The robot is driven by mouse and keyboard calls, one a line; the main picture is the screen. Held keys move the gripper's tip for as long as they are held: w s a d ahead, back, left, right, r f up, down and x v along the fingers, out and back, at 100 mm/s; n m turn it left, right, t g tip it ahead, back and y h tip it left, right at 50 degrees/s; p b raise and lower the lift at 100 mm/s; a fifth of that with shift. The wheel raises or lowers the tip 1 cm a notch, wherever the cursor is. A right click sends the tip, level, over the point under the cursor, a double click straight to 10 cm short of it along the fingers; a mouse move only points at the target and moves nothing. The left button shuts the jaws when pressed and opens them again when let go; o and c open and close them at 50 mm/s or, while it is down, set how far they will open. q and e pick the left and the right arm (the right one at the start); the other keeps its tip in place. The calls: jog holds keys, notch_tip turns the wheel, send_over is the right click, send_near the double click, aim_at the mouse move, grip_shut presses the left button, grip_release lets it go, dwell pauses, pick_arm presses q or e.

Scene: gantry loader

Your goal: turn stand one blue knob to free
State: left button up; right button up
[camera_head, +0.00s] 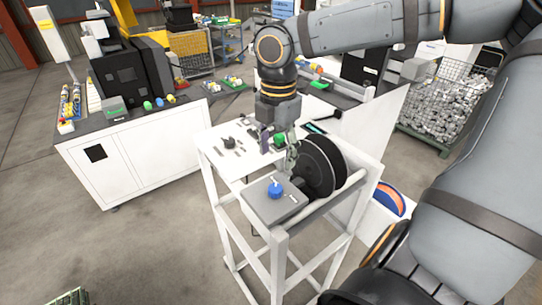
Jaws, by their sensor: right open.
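The blue knob (275,190) sits on top of a grey box (262,206) at the front corner of a white stand (279,243). Small light marks lie beside the knob, too small to read. My right gripper (279,150) hangs from above, behind the knob and apart from it. Its fingers point down and are open. A green part (280,138) shows between or behind the fingers; I cannot tell whether they touch it. My left gripper is not in view.
A black reel (321,166) stands on the stand right beside the grey box and gripper. Small dark parts (229,143) lie on the white top to the left. A white cabinet (128,162) stands further left. A wire bin (444,109) stands at the right. Open floor lies front left.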

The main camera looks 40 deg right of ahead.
aim_at(275, 187)
jog(key=shift+s+a+f, duration=0.1)
jog(key=shift+s+f, duration=0.15)
jog(key=shift+f, duration=0.3)
jog(key=shift+s+f, duration=0.25)
jog(key=shift+f, duration=0.3)
jog(key=shift+w+f, duration=0.25)
jog(key=shift+f, duration=0.8)
jog(key=f, duration=0.3)
jog(key=w+f, duration=0.1)
jog(key=f, duration=0.1)
jog(key=shift+f, duration=0.4)
jog(key=shift+s+f, duration=0.1)
jog(key=shift+f, duration=0.1)
jog(key=shift+s, duration=0.1)
jog(key=c, duration=0.5)
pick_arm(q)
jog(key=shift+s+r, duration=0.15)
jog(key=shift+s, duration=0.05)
pick_arm(e)
jog(key=c, duration=0.7)
